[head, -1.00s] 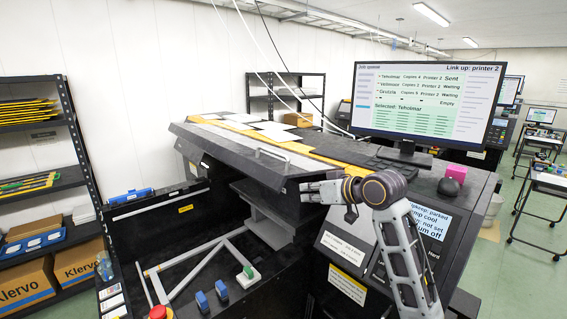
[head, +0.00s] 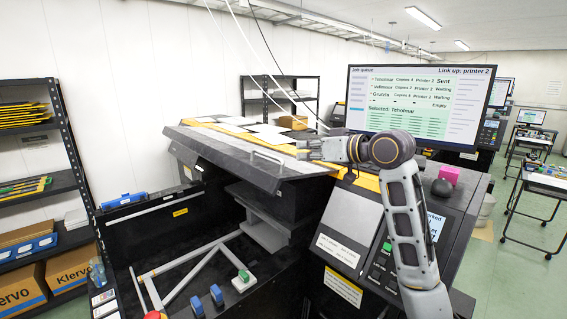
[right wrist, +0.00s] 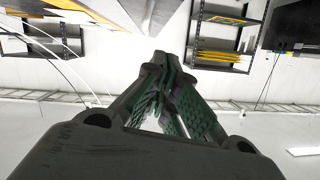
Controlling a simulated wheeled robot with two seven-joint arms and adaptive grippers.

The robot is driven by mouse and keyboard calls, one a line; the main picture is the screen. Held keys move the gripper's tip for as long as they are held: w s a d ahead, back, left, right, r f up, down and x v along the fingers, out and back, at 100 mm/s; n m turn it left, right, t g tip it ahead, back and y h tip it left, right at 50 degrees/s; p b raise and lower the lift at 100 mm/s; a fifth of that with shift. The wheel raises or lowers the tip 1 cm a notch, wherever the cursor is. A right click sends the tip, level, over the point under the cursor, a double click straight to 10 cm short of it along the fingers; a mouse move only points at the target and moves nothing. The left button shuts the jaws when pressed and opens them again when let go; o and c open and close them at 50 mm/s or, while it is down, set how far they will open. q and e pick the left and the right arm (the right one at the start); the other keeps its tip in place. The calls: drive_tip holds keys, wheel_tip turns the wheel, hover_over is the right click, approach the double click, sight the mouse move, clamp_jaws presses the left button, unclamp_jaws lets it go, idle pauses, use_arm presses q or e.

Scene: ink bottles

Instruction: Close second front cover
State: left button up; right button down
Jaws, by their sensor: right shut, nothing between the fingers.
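In the head view the raised front cover (head: 222,153) is a long dark panel with a pale handle (head: 268,157) near its right end. It stands open above the dark bay (head: 150,225) of the printer. My right gripper (head: 303,149) is shut and empty. It points left beside the cover's right end, to the right of the handle. I cannot tell whether it touches the cover. In the right wrist view its dark fingers (right wrist: 162,62) come together at the tips. My left gripper is not in view.
A monitor (head: 425,105) stands behind my right arm, with a control panel (head: 375,262) below it. A pink block (head: 448,175) and a dark ball (head: 441,187) sit right of my arm. Blue clips (head: 216,294) and a green-topped piece (head: 243,281) lie in the bay. Shelves stand at left.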

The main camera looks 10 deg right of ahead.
sight(278, 175)
drive_tip(key=shift+w, duration=0.1)
